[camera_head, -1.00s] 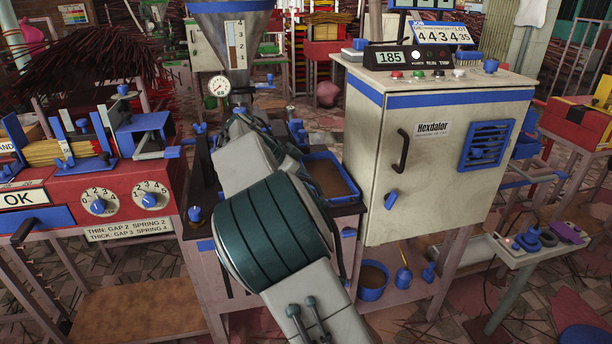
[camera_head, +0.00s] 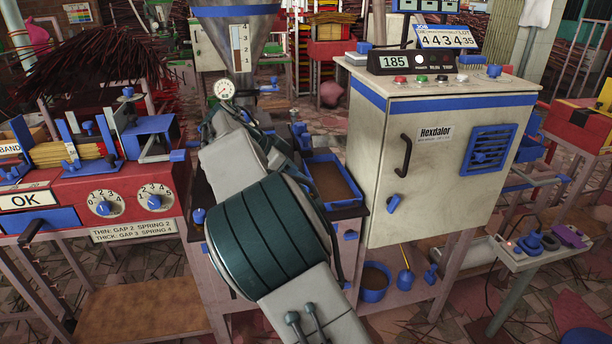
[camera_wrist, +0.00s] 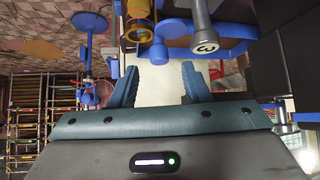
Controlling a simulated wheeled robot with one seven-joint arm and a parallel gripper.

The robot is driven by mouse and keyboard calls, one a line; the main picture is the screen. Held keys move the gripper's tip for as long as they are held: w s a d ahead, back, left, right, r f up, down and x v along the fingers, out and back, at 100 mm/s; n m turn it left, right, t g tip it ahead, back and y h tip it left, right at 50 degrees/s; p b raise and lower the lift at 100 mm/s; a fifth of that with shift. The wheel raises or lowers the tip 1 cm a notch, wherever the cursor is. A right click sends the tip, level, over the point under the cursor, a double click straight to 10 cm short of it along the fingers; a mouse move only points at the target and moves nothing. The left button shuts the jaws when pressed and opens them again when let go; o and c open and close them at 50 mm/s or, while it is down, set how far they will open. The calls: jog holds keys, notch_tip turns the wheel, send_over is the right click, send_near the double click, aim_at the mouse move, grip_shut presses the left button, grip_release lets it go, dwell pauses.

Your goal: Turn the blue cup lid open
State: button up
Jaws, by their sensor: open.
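In the wrist view, my gripper (camera_wrist: 160,84) is open, with two blue-grey fingers apart and nothing between them. A small round blue cap (camera_wrist: 158,52) is just beyond the gap between the fingertips. A larger blue disc (camera_wrist: 173,28) lies behind it, beside an amber and dark cylinder (camera_wrist: 138,24). I cannot tell for certain which of these blue parts is the cup lid. No contact with the fingers shows. In the head view, my own arm covers the gripper and the spot in front of it.
A grey cylinder marked 3 (camera_wrist: 205,42) hangs close by the right finger. In the head view, a pressure gauge (camera_head: 224,89) sits under the funnel (camera_head: 236,45). A blue-rimmed tray (camera_head: 333,208) and a beige cabinet (camera_head: 432,165) stand right. A red machine (camera_head: 130,190) is left.

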jog(key=p+v, duration=0.1)
jog(key=v, duration=0.7)
jog(key=shift+a+p, duration=0.15)
jog(key=shift+p, duration=0.2)
jog(key=shift+r, duration=0.15)
jog(key=s+d+r+n+g+y+p, duration=0.1)
jog(key=s+d+r+p, duration=0.15)
jog(key=d, duration=0.35)
jog(key=s+d+r+n+g+y+p, duration=0.1)
jog(key=d+r+n+y+p, duration=0.1)
jog(key=d+p, duration=0.3)
jog(key=s+d+r+n+g+y+p, duration=0.1)
jog(key=s+d+r+p, duration=0.1)
jog(key=d, duration=0.6)
jog(key=s+d+r+n+y+p, duration=0.1)
jog(key=s+d+n+p, duration=0.1)
jog(key=s+p, duration=0.2)
jog(key=s+d+r+n+y+p, duration=0.1)
jog(key=s+d+n+p, duration=0.2)
jog(key=s, duration=0.8)
jog(key=s+d+r+n+t+y+p, duration=0.1)
jog(key=s+p, duration=0.3)
jog(key=s, duration=0.4)
jog(key=shift+d+r+n+y+p, duration=0.3)
jog(key=shift+d+n+y, duration=0.1)
jog(key=shift+d+n, duration=0.5)
